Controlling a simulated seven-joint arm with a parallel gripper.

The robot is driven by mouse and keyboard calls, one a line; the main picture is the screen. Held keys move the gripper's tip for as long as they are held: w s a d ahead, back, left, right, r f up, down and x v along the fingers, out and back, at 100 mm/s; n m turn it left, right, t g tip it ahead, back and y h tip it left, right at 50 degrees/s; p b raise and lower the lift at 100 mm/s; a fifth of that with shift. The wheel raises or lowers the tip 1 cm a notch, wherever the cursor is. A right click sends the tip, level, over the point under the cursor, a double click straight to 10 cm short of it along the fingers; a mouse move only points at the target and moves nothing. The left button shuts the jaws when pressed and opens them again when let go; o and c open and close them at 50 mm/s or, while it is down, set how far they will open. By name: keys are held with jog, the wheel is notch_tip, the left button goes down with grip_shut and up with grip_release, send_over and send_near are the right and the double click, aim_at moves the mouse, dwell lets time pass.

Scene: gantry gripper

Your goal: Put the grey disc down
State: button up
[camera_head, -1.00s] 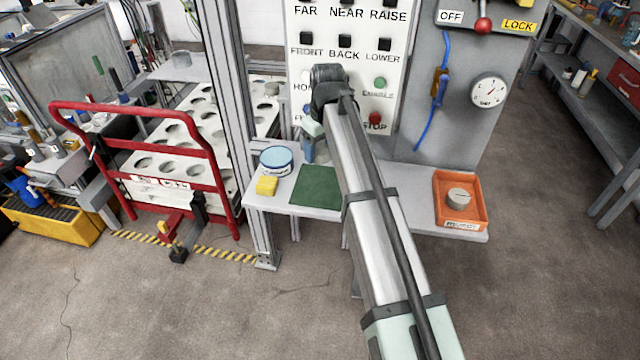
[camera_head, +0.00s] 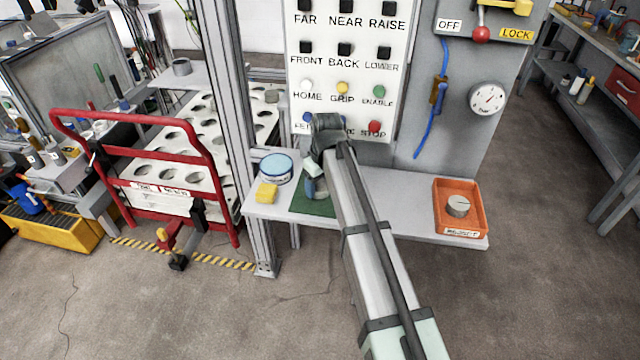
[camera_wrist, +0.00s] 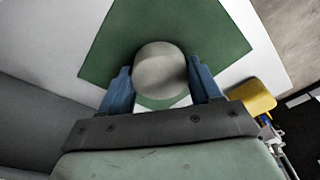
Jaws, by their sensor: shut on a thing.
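The grey disc (camera_wrist: 160,69) is between the two blue fingers of my gripper (camera_wrist: 161,86) in the wrist view. The fingers are shut on its sides. Behind it lies the green mat (camera_wrist: 110,43), on the white shelf; whether the disc touches the mat cannot be told. In the head view my gripper (camera_head: 317,187) is over the green mat (camera_head: 302,206), low above the shelf, and my arm hides the disc and much of the mat.
A yellow sponge (camera_head: 267,193) and a blue-lidded tin (camera_head: 275,167) stand left of the mat. An orange tray (camera_head: 441,217) with a grey round piece (camera_head: 458,205) is at the shelf's right end. The button panel (camera_head: 345,75) rises behind. Bare shelf (camera_head: 400,205) lies between mat and tray.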

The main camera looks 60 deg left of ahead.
aim_at(323, 188)
jog(key=shift+f, duration=0.1)
jog(key=o, duration=1.2)
notch_tip(323, 188, up, 12)
jog(key=d, duration=0.1)
jog(key=shift+d, duration=0.25)
